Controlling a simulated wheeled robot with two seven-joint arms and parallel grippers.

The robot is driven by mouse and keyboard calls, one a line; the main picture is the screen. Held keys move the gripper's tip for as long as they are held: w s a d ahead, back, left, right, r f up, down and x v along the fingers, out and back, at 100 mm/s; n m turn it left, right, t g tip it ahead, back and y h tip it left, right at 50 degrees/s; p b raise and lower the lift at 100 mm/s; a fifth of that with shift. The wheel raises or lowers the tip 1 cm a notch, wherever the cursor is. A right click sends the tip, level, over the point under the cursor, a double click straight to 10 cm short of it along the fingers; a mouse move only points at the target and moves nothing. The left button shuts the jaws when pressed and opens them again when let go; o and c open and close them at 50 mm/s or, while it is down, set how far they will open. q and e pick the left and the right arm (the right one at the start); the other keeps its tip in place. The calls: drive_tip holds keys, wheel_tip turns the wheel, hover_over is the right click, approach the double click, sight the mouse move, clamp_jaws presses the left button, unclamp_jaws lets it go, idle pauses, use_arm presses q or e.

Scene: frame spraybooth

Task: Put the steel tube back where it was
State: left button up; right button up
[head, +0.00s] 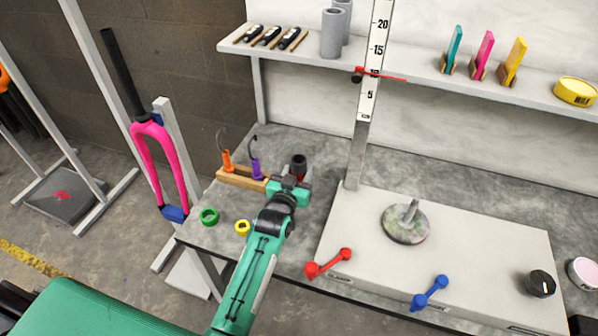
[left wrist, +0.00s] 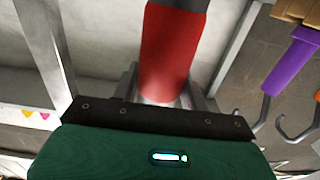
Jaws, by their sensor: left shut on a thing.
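My left gripper (head: 298,182) is shut on a red cylinder (head: 301,171) with a dark end, just right of the wooden hook rack. In the left wrist view the red cylinder (left wrist: 172,52) sits between the two grey fingers (left wrist: 160,92), with a dark grey band at the picture's top edge. I cannot tell if it is a painted steel tube. Two plain grey tubes (head: 332,34) stand upright on the back shelf, one partly behind the other (head: 345,8). My right gripper is not in view.
The wooden rack (head: 243,180) holds orange (head: 227,161) and purple (head: 256,170) handled hooks, close to my gripper. Green (head: 209,216) and yellow (head: 242,228) rings lie in front. A ruler post (head: 366,100) and pale platform (head: 470,250) stand right. The shelf (head: 400,67) runs behind.

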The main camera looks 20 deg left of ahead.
use_arm(q)
drive_tip(key=shift+r, duration=0.15)
drive_tip(key=o, duration=1.3)
